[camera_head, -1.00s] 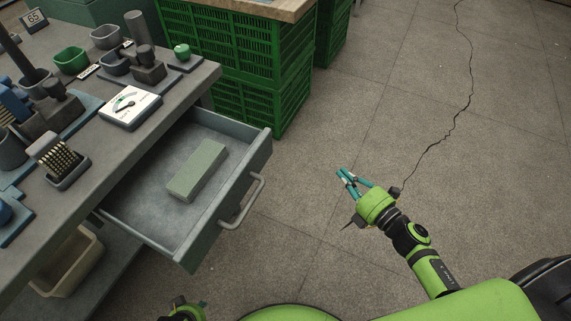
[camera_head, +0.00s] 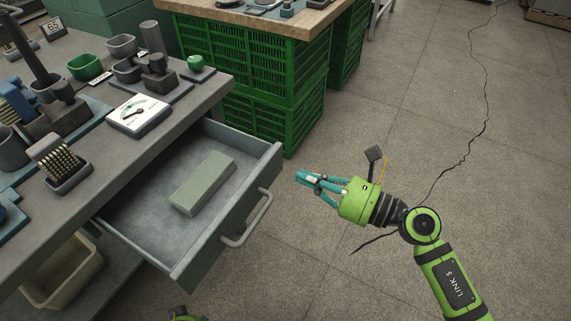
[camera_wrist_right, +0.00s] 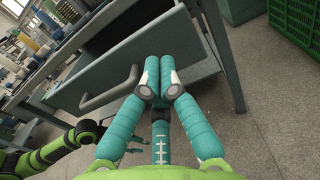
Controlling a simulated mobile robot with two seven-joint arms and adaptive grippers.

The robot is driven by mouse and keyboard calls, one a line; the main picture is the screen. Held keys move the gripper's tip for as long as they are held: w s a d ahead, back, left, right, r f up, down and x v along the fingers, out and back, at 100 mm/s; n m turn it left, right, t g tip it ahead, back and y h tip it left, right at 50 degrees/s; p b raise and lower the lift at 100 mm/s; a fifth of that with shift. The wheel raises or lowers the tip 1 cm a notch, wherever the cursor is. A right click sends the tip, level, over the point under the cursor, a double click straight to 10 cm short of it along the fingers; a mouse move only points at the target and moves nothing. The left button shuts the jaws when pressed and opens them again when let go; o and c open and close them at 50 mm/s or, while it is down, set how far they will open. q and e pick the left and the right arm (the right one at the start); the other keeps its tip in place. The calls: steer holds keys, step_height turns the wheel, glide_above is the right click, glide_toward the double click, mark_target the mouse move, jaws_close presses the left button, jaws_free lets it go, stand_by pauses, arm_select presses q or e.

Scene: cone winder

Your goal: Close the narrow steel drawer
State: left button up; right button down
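The narrow steel drawer (camera_head: 225,232) stands pulled out from under the grey workbench. A pale green block (camera_head: 203,183) lies inside it. The drawer's bar handle (camera_head: 250,220) is on its front; it also shows in the right wrist view (camera_wrist_right: 110,92). My right gripper (camera_head: 304,179) is to the right of the drawer front, apart from it in the head view. In the right wrist view its teal fingers (camera_wrist_right: 160,88) are together with nothing between them, pointing at the drawer front. My left gripper (camera_head: 183,314) shows only as a small part at the bottom edge.
The workbench (camera_head: 190,105) holds cups, a dial gauge (camera_head: 135,112) and a brush block (camera_head: 62,162). Green crates (camera_head: 270,110) stand behind the drawer under a wooden-topped table. A beige bin (camera_head: 65,275) sits below the bench. The floor at right is clear.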

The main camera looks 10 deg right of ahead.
mark_target(272, 164)
arm_select(q)
steer(key=shift+s+f, duration=0.25)
steer(key=shift+f, duration=0.4)
arm_select(e)
steer(key=shift+x, duration=2.65)
